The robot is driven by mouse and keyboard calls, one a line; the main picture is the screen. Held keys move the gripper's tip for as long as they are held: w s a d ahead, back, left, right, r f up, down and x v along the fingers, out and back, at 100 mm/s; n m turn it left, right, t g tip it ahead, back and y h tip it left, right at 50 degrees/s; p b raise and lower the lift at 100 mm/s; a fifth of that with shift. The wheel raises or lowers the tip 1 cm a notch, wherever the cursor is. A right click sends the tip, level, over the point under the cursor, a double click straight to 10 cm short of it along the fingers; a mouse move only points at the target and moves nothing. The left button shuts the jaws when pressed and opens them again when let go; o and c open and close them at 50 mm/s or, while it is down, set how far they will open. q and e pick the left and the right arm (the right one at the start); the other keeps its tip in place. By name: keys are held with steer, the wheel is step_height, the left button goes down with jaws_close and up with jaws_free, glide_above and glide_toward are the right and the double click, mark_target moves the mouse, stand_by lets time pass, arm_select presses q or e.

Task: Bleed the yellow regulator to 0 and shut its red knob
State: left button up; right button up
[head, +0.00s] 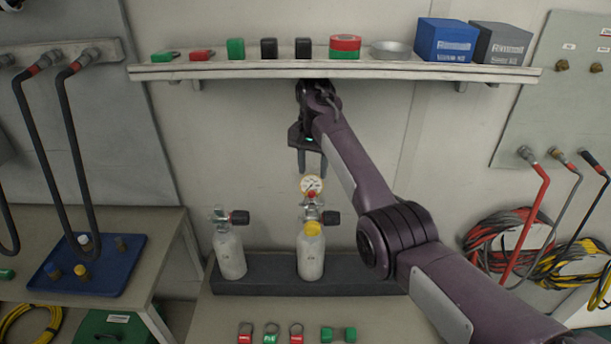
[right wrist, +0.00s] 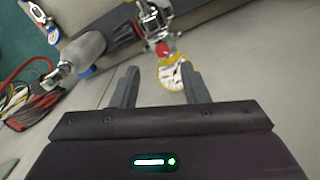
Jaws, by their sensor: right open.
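The yellow regulator has a yellow-rimmed gauge (head: 312,184) with a white face. Its red knob (head: 311,195) is just below the gauge, and a black knob (head: 331,217) sticks out to the right. It sits on a white cylinder (head: 311,262) with a yellow collar. My right gripper (head: 312,172) is open and points down, just above the gauge. In the right wrist view the gauge (right wrist: 173,76) shows near the gap between the open fingers (right wrist: 162,72), with the red knob (right wrist: 163,49) beyond. The needle reading is too small to tell. My left gripper is out of view.
A second white cylinder (head: 230,256) stands left in the dark rack (head: 270,288). A shelf (head: 330,72) with boxes and small parts is above my gripper. Tags (head: 270,334) and a green part (head: 338,335) lie on the bench front. Hoses (head: 520,240) hang at right.

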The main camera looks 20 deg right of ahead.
mark_target(312, 193)
steer(key=shift+w+f, duration=0.1)
steer(key=shift+w, duration=0.35)
steer(key=shift+w+f, duration=0.15)
steer(key=shift+f, duration=0.1)
steer(key=f+p, duration=0.1)
steer(key=f, duration=0.1)
steer(key=s+f, duration=0.1)
steer(key=f, duration=0.1)
steer(key=shift+s+f+p, duration=0.1)
steer(key=shift+f+p, duration=0.05)
steer(key=shift+p, duration=0.25)
steer(key=shift+w+f, duration=0.15)
steer(key=shift+f, duration=0.55)
steer(key=shift+w+f, duration=0.1)
steer(key=shift+f, duration=0.55)
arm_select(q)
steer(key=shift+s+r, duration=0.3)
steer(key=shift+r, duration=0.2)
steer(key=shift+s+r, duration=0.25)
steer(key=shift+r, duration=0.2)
arm_select(e)
steer(key=shift+r, duration=0.1)
jaws_close()
